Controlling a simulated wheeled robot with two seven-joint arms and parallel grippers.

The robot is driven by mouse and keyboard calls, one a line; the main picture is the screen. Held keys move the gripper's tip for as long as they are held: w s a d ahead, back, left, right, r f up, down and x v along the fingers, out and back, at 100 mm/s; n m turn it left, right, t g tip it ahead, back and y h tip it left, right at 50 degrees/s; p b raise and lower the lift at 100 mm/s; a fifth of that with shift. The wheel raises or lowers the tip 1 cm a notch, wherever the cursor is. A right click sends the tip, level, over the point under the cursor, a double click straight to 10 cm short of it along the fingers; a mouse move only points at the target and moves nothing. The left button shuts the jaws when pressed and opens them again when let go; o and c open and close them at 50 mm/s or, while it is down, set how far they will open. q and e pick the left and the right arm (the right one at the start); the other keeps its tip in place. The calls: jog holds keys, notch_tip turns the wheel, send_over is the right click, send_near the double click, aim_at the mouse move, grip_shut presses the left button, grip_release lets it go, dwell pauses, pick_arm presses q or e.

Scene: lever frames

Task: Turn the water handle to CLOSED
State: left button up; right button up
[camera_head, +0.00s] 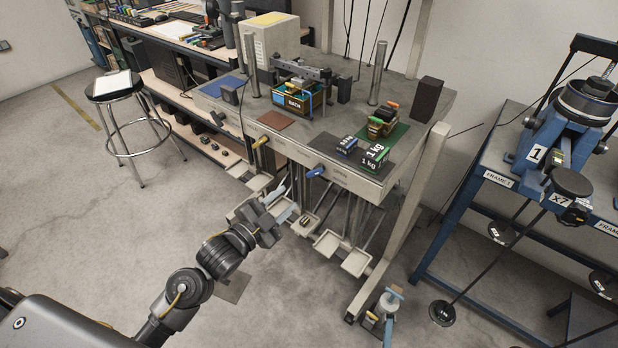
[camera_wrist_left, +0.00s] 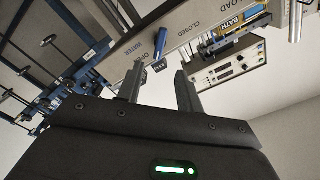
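The water handle (camera_head: 316,171) is a blue lever on the front edge of the grey bench. In the head view it sticks out toward the lower left. In the left wrist view the blue handle (camera_wrist_left: 159,66) shows beyond my fingertips, near the WATER, OPEN and CLOSED lettering. My left gripper (camera_head: 283,204) is below and left of the handle, in front of the bench. In the left wrist view the gripper (camera_wrist_left: 158,84) has its two fingers apart with nothing held between them. It does not appear to touch the handle. My right gripper is out of view.
A yellow handle (camera_head: 261,141) sits left on the same bench edge. Small trays (camera_head: 327,242) hang below the bench, close to my gripper. Weights and boxes (camera_head: 374,153) stand on top. A blue frame (camera_head: 470,205) is at right. Floor in front is open.

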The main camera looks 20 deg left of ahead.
aim_at(313, 175)
pick_arm(q)
jog(key=p+x, duration=0.1)
jog(key=x, duration=0.8)
jog(key=shift+w+p, duration=0.15)
jog(key=shift+p, duration=0.15)
jog(key=shift+w+d, duration=0.3)
jog(key=shift+w, duration=0.35)
jog(key=shift+c, duration=0.3)
grip_shut()
